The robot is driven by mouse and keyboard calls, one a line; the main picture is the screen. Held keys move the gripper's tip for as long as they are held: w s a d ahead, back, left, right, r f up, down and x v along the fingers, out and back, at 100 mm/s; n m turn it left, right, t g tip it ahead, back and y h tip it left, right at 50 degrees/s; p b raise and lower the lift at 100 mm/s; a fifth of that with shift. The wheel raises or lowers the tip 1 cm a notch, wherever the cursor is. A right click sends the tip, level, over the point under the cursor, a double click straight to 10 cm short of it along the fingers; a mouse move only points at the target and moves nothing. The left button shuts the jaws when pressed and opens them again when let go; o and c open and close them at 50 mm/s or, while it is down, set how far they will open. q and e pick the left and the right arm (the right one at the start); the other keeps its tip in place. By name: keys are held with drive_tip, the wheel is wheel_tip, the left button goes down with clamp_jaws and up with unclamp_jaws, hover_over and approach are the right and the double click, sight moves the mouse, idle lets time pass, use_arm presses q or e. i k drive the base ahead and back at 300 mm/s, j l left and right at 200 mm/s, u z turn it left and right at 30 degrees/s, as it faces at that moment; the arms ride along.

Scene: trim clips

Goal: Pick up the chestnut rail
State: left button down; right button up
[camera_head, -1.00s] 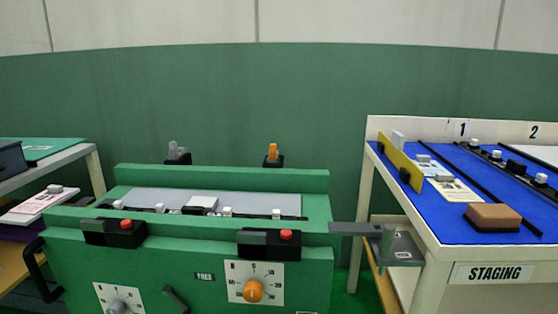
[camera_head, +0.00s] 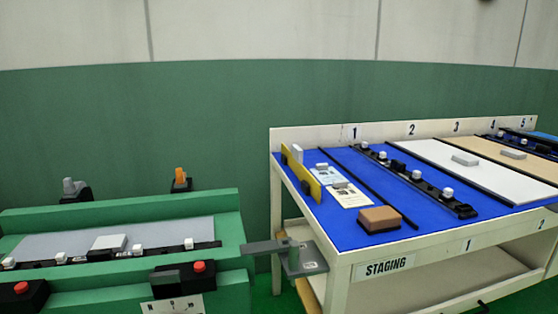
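No thing in the head view is clearly a chestnut-coloured rail. On the blue top of the staging table (camera_head: 325,232), a black rail with white clips (camera_head: 415,182) lies in the middle. A thin plain black strip (camera_head: 374,186) lies to its left. A short brown block (camera_head: 380,217) sits near the front edge, and a wide tan panel (camera_head: 485,160) lies at the right. More dark strips at the far right are too small to tell apart. Neither of my grippers shows.
A green machine (camera_head: 120,215) with red buttons and a grey plate stands at the left. A grey bracket (camera_head: 300,258) sticks out from it near the table's left corner. A white panel (camera_head: 470,172), two cards and a yellow bar (camera_head: 302,178) are on the table.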

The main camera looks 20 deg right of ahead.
sight(445, 200)
drive_tip(key=z, duration=1.3)
drive_tip(key=l+u, duration=0.2)
drive_tip(key=u, duration=0.3)
drive_tip(key=l+u, duration=0.5)
drive_tip(key=l, duration=0.65)
drive_tip(key=k+l, duration=0.1)
drive_tip(key=l, duration=0.25)
drive_tip(key=l+u, duration=0.1)
drive_tip(key=l, duration=0.3)
drive_tip(key=k+l, duration=0.15)
drive_tip(key=l, duration=0.2)
